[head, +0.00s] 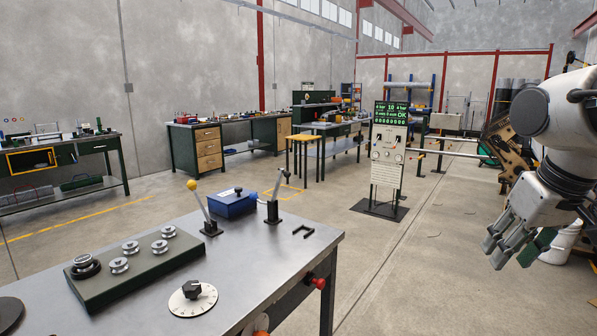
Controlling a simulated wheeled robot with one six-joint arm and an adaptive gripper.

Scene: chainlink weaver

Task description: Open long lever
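Two levers stand on the metal bench at the front left. One lever (203,209) has a yellow ball knob, a pale rod leaning to the left and a black base. The other lever (276,192) has a grey grip, leans slightly right and also has a black base. I cannot tell for sure which one is the long lever. My gripper (517,252) hangs at the right side, fingers down, well apart from both levers and beyond the bench's right edge. Nothing shows in its fingers, but their spacing is unclear from this angle.
The bench (240,285) also carries a blue box (232,204) between the levers, a green block with metal knobs (135,267), a white dial (193,298) and a black bracket (303,231). A panel stand (387,165) is behind. Open floor lies between bench and gripper.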

